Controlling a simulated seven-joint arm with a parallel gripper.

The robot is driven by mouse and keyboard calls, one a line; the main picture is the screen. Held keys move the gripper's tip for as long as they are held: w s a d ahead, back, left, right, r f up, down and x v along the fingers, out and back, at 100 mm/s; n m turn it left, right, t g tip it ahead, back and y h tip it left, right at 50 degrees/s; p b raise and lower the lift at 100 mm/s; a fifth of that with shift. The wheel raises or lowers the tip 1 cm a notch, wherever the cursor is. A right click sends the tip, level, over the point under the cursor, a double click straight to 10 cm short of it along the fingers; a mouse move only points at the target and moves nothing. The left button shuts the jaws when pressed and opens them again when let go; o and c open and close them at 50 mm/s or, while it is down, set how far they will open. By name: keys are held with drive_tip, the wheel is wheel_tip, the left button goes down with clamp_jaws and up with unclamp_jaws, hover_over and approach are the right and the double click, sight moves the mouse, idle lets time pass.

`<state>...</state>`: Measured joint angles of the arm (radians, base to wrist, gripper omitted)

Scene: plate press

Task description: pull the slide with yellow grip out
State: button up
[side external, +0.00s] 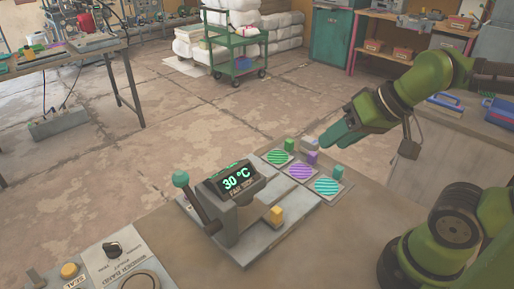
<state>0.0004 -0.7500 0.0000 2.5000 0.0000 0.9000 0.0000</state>
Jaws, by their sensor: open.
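The yellow grip (276,214) is a small block at the right side of the grey press (237,218), low down near its base. The slide that bears it is mostly hidden by the press body, and I cannot tell how far in it sits. My gripper (336,138) has teal fingers and is open. It is above and behind the striped plates, up and to the right of the yellow grip and well apart from it. Nothing shows between the fingers.
Green (279,157), purple (301,171) and cyan (326,187) striped discs lie on grey pads with small coloured blocks beside them. The press has a lever with a teal knob (181,179) and a 30 °C display (236,179). A control panel (121,264) is at front left.

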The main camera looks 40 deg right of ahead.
sight(273, 215)
drive_tip(key=shift+o, duration=0.2)
drive_tip(key=w+d+f+m+g, duration=0.2)
drive_tip(key=d+f+g, duration=0.1)
drive_tip(key=f, duration=0.2)
drive_tip(key=shift+d+f+m, duration=0.3)
drive_tip(key=shift+d+f, duration=0.05)
drive_tip(key=d+f+m+g+y, duration=0.1)
drive_tip(key=f+m+y, duration=0.1)
drive_tip(key=f+m, duration=0.1)
drive_tip(key=w+d+f+m+g+y, duration=0.1)
drive_tip(key=f+m+g+y, duration=0.1)
drive_tip(key=f+m+y, duration=0.1)
drive_tip(key=w+f+m+g+y, duration=0.1)
drive_tip(key=f+m+g+y, duration=0.1)
drive_tip(key=f, duration=0.3)
drive_tip(key=shift+w+d+m+y, duration=0.25)
drive_tip(key=shift+d+m+y, duration=0.15)
drive_tip(key=shift+m+y, duration=0.25)
drive_tip(key=w+a+f+y, duration=0.1)
drive_tip(key=a, duration=0.4)
drive_tip(key=w+a+f+m+y, duration=0.1)
drive_tip(key=a+f, duration=0.1)
drive_tip(key=a, duration=0.4)
drive_tip(key=w+a+f+m+y, duration=0.1)
drive_tip(key=a, duration=0.4)
drive_tip(key=shift+a+f+t, duration=0.2)
drive_tip(key=shift+a+t, duration=0.05)
drive_tip(key=shift+t, duration=0.15)
drive_tip(key=shift+c, duration=0.3)
clamp_jaws()
